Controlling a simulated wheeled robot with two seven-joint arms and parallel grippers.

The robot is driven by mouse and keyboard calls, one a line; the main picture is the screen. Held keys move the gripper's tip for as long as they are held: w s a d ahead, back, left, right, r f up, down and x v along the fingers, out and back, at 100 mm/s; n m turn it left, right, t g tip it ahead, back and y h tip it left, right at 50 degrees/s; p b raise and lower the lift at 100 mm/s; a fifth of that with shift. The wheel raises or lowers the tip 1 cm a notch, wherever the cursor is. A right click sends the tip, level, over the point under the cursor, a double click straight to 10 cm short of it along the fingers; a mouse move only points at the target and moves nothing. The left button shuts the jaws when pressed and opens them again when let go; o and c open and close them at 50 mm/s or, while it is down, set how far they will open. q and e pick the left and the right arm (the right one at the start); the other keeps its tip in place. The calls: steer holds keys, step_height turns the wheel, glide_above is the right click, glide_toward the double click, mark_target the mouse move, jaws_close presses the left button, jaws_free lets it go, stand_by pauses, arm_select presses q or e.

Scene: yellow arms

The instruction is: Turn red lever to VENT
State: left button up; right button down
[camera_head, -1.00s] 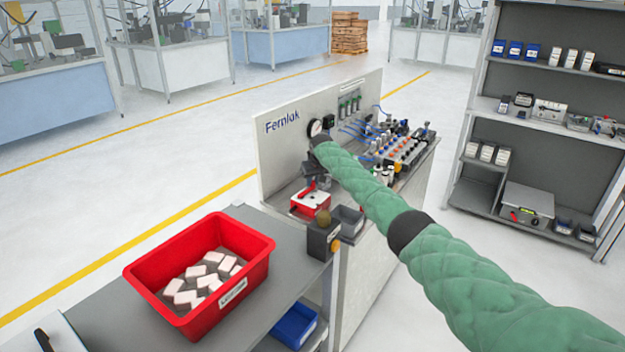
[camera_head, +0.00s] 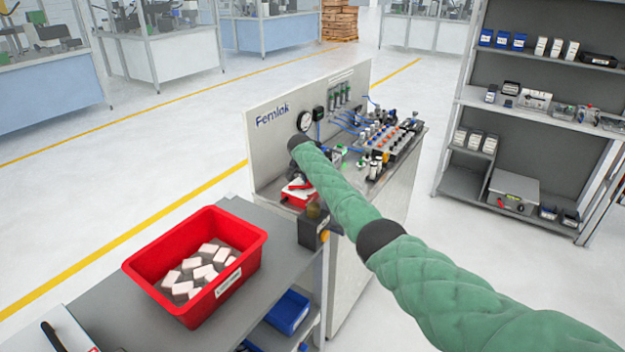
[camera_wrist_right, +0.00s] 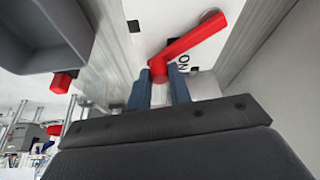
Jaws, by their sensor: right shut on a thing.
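The red lever (camera_wrist_right: 190,45) shows in the right wrist view. It runs slantwise from a round pivot at upper right to its free end between my right gripper's fingers (camera_wrist_right: 158,85). The right gripper is shut on that end. Part of a label reading "ON" shows beside the lever on the white plate (camera_wrist_right: 150,20); I see no readable VENT mark. In the head view the lever (camera_head: 298,186) sits small on a red-and-white unit (camera_head: 297,200) on the Fernlok bench. My green right arm hides much of the gripper there. My left gripper is not in view.
A dark grey bin (camera_wrist_right: 40,35) is close at left in the wrist view. In the head view, a panel with a gauge (camera_head: 304,121) stands behind the lever, and valves and blue tubes lie to the right. A red crate (camera_head: 262,240) of white blocks stands front left.

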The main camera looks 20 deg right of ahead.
steer(key=m, duration=0.1)
steer(key=s+m, duration=0.1)
steer(key=m, duration=0.1)
steer(key=shift+s+a+g+h, duration=0.25)
steer(key=shift+a+g+h, duration=0.05)
steer(key=shift+a+g, duration=0.1)
steer(key=shift+s+a+m, duration=0.1)
steer(key=shift+s+m, duration=0.1)
steer(key=shift+m, duration=0.2)
steer(key=shift+s+a+m+g+h+b, duration=0.4)
steer(key=shift+s+m+g+b, duration=0.1)
steer(key=shift+m, duration=0.5)
steer(key=shift+s+a+m, duration=0.2)
steer(key=shift+m, duration=0.3)
steer(key=shift+s+a+m+g, duration=0.1)
steer(key=shift+s+m+g, duration=0.05)
steer(key=shift+m+g, duration=0.15)
steer(key=c, duration=1.3)
jaws_free()
steer(key=shift+a, duration=0.1)
steer(key=shift+a+r+b, duration=0.15)
steer(key=shift+r+b, duration=0.15)
steer(key=shift+b, duration=0.1)
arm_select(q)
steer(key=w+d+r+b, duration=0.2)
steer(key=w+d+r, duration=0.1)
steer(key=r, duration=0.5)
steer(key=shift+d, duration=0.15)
arm_select(e)
steer(key=shift+v, duration=3.6)
